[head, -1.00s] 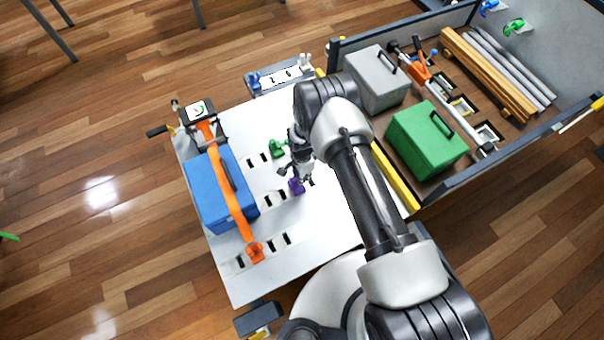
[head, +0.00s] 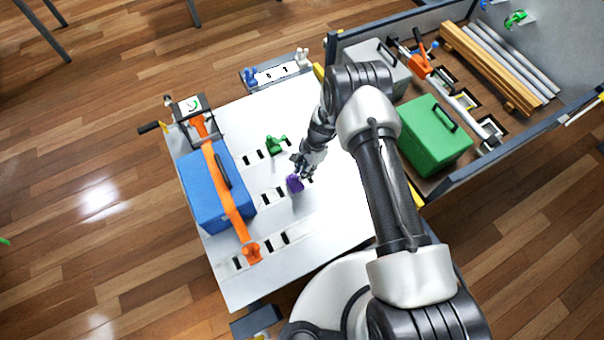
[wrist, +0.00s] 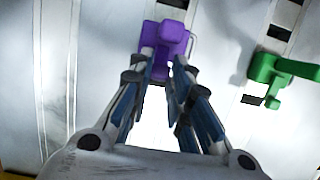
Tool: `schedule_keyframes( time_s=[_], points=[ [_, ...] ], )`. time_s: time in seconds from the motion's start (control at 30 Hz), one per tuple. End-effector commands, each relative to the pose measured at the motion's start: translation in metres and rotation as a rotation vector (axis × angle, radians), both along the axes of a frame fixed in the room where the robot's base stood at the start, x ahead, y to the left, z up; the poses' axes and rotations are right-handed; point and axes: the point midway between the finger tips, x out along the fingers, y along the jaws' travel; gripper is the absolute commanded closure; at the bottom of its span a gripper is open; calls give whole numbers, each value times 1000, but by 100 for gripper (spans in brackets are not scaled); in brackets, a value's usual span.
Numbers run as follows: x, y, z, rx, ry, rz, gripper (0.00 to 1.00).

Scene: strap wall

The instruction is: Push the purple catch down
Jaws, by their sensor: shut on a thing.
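The purple catch (head: 295,184) sits in a row of dark slots near the middle of the white board (head: 310,230). It also shows at the top centre of the wrist view (wrist: 165,32). My gripper (head: 299,172) reaches it from the upper right, with the wrist tilted. In the wrist view my gripper's fingertips (wrist: 164,62) are close together on the near part of the catch, one on each side. My gripper is shut on the catch. The fingers partly hide the catch's near end and its slot.
A green catch (head: 275,145) stands in the row above. A blue box (head: 205,200) lies under an orange strap (head: 228,190) ending at an orange catch (head: 251,252). A green box (head: 425,140) and a grey box stand in the bin on the right.

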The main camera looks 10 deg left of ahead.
Motion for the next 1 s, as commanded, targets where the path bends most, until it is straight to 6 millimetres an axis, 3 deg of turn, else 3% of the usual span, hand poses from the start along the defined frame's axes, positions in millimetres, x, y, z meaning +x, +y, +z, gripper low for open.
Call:
schedule_keyframes(
  time_s=[0.03, 0.13, 0.5, 1.0],
  points=[
    [4, -4, -10, 35, 21, -8, 100],
    [7, -8, -15, 111, 75, -8, 100],
    [15, -17, -20, 351, 253, -3, 100],
    [24, -20, -33, 520, 373, -9, 100]
  ],
)
